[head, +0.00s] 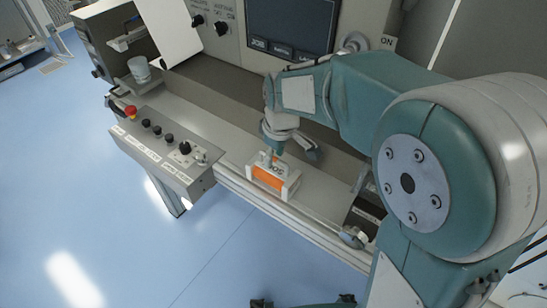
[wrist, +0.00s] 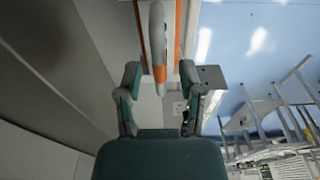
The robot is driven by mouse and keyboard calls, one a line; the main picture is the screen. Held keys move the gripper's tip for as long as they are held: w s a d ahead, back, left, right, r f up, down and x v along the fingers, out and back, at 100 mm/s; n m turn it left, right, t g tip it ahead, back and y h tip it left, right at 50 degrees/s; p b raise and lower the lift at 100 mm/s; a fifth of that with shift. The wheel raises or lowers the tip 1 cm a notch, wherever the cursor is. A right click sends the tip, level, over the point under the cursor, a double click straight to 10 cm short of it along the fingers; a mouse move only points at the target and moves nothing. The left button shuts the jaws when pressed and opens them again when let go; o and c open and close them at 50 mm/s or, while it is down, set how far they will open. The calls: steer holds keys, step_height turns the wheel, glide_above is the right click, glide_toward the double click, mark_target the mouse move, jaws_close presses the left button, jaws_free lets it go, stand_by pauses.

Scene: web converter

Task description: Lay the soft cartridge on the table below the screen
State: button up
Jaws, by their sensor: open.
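The soft cartridge (head: 268,182), a white box with an orange side and a raised grip on top, appears to rest on the table (head: 223,140) near its front edge, below the screen (head: 290,24). My gripper (head: 272,154) is right over the cartridge, and the contact between them is hard to make out in the head view. In the wrist view my gripper (wrist: 160,78) has its two fingers spread apart. The cartridge's pale grip with an orange end (wrist: 158,45) lies between and just beyond the fingertips, with a gap on both sides.
A control box (head: 165,150) with knobs and a red button stands left of the cartridge. A clear cup (head: 139,70) stands behind that box. A dark block (head: 366,212) lies at the table's right end. The blue floor (head: 90,190) in front is open.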

step_height(320, 180, up, 11)
steer(key=s+d+m+t, duration=0.2)
steer(key=s+d+m, duration=0.3)
steer(key=s, duration=0.4)
steer(key=s+d+m+t+h, duration=0.1)
steer(key=s+d+m+t, duration=0.1)
steer(key=s+d+m, duration=0.3)
steer(key=s+d, duration=0.3)
steer(key=s, duration=0.1)
steer(key=shift+s+f+t, duration=0.2)
steer(key=shift+f+t, duration=0.2)
